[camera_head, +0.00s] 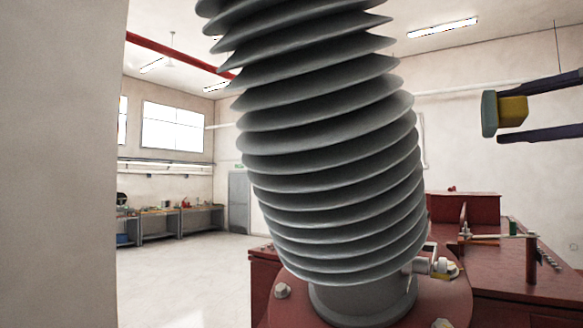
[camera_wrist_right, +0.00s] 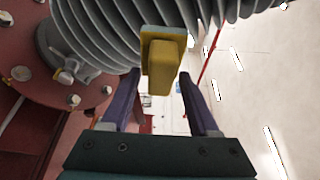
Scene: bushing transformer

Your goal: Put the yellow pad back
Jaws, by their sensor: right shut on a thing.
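The yellow pad (camera_head: 512,110) has a yellow block-shaped grip and a grey-green face plate. It is at the upper right of the head view, with its plate turned left towards the grey ribbed bushing (camera_head: 330,150). My right gripper (camera_head: 506,114) comes in from the right, its two dark blue fingers above and below the yellow block, shut on it. In the right wrist view, the pad (camera_wrist_right: 160,65) is between and beyond the fingertips (camera_wrist_right: 159,76), in front of the bushing ribs (camera_wrist_right: 110,40). My left gripper is not in view.
The bushing stands tilted on a red bolted flange (camera_head: 455,300) of the red transformer (camera_head: 480,205). A small yellow and white fitting (camera_head: 445,268) and a metal post with a bar (camera_head: 530,255) are at lower right. A pale wall (camera_head: 60,160) fills the left. Workbenches (camera_head: 170,222) stand far back.

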